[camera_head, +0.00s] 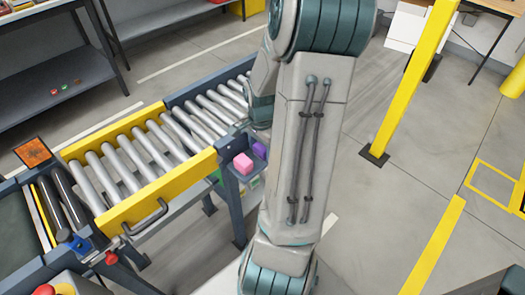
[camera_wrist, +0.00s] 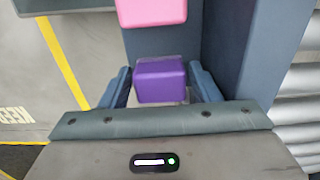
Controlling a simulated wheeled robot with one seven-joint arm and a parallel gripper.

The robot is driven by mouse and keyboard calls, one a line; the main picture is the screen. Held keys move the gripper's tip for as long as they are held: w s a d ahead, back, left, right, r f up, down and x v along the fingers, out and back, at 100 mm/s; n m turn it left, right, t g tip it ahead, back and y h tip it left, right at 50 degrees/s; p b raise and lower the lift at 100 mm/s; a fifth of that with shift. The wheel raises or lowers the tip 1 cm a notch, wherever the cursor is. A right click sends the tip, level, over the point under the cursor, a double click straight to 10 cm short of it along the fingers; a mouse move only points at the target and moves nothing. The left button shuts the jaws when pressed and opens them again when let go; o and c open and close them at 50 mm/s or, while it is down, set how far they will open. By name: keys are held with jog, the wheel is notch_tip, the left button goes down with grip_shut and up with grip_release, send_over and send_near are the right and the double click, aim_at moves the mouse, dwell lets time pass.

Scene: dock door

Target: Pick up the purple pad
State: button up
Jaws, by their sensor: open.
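The purple pad (camera_wrist: 160,80) is a small rounded block. In the wrist view it sits between the two blue-grey fingers of my gripper (camera_wrist: 161,84), with a narrow gap seeming to remain on each side. My gripper is open. In the head view the purple pad (camera_head: 259,150) shows beside the conveyor frame, just left of my arm. My gripper is hidden behind my arm there.
A pink pad (camera_wrist: 151,11) lies just past the purple one; it also shows in the head view (camera_head: 243,163). The roller conveyor (camera_head: 150,160) with yellow side rails runs alongside. A yellow post (camera_head: 410,85) stands to the right on open floor.

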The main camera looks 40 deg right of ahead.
aim_at(262, 146)
jog(key=shift+f, duration=0.15)
jog(key=c, duration=0.7)
jog(key=shift+c, duration=0.2)
jog(key=shift+r, duration=0.45)
notch_tip(262, 146, up, 4)
jog(key=shift+d+f+p, duration=0.1)
jog(key=shift+p, duration=0.45)
jog(key=s+d+r+p, duration=0.1)
jog(key=s+d+r, duration=0.5)
jog(key=s, duration=0.3)
jog(key=shift+s+d+r, duration=0.15)
jog(key=shift+s+d, duration=0.1)
jog(key=shift+d, duration=0.05)
